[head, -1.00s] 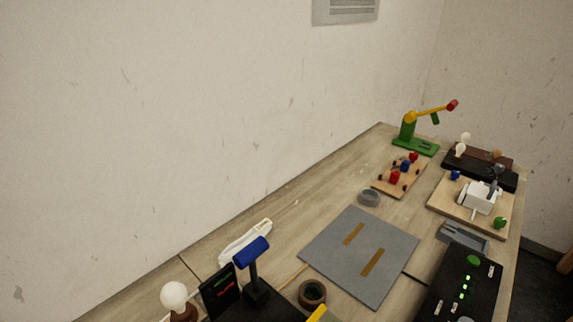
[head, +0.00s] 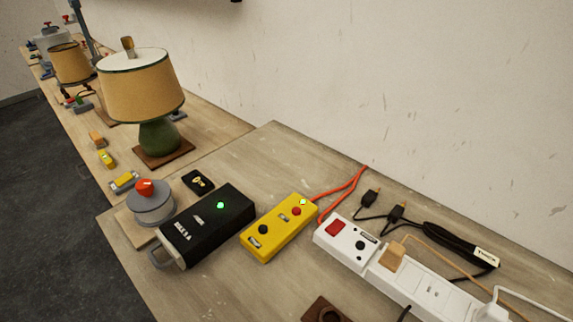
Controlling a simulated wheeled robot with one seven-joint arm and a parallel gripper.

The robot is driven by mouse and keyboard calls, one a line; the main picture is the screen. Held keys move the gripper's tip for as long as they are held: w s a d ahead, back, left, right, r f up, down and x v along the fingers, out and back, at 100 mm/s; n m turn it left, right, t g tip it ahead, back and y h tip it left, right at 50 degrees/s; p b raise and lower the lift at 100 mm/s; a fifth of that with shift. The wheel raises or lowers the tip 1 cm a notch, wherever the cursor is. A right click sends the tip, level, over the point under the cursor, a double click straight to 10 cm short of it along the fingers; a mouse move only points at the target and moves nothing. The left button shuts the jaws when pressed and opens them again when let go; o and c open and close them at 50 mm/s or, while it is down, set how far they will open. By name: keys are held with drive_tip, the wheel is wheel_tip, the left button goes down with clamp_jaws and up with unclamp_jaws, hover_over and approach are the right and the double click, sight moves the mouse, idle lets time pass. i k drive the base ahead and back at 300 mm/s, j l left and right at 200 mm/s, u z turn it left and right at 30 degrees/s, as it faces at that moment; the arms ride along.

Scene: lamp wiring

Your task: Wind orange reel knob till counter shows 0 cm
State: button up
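A grey round drum (head: 151,205) with an orange-red knob (head: 145,188) on top sits on a wooden board at the left front of the bench. It may be the reel, but I cannot be sure. No counter reading in cm can be made out. My gripper is not in view.
A black box (head: 207,226) with a green light stands right of the drum, then a yellow box (head: 280,228) with an orange cord (head: 343,187). A white power strip (head: 432,288) and black cable (head: 450,240) lie at right. A lamp (head: 140,90) stands behind.

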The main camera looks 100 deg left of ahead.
sight(145, 187)
drive_tip(key=k+u, duration=0.15)
drive_tip(key=u, duration=0.3)
drive_tip(key=k+u, duration=0.1)
drive_tip(key=u, duration=0.35)
drive_tip(key=k+j+u, duration=0.1)
drive_tip(key=u, duration=0.4)
drive_tip(key=l+u, duration=0.2)
drive_tip(key=u, duration=1.7)
drive_tip(key=k+l, duration=0.15)
drive_tip(key=l, duration=0.2)
drive_tip(key=k+l+u, duration=0.1)
drive_tip(key=l, duration=0.3)
drive_tip(key=k+l, duration=0.15)
drive_tip(key=l, duration=0.2)
drive_tip(key=k+l+u, duration=0.1)
drive_tip(key=l, duration=0.25)
drive_tip(key=k+j, duration=0.45)
drive_tip(key=i+l, duration=0.4)
